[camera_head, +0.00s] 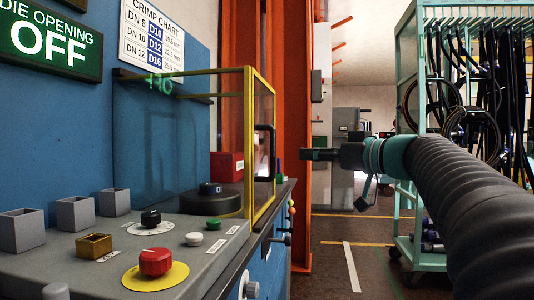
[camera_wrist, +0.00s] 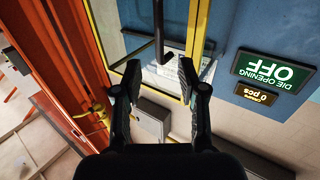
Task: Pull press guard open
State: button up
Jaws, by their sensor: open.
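The press guard (camera_head: 249,118) is a clear panel box with a yellow frame, standing around the die area of the press at the centre of the head view. Its yellow frame also shows in the wrist view (camera_wrist: 192,45). A black bar handle (camera_head: 272,150) is on the guard's right face; it also shows in the wrist view (camera_wrist: 159,28), running down towards the space between my fingertips. My gripper (camera_head: 304,154) is open and empty, to the right of the handle with a gap in the head view. In the wrist view my two fingers (camera_wrist: 160,72) straddle the handle's line; exact depth is unclear.
The grey press bench (camera_head: 190,255) has a red button (camera_head: 155,262), knobs and small open boxes. An orange post (camera_head: 295,60) stands behind the guard. A teal hose rack (camera_head: 405,190) is at the right. Open floor (camera_head: 335,240) lies between bench and rack.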

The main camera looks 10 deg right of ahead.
aim_at(274, 152)
jog(key=p+x, duration=0.2)
jog(key=x, duration=1.1)
jog(key=shift+w+a+p, duration=0.1)
jog(key=shift+p, duration=0.2)
grip_shut()
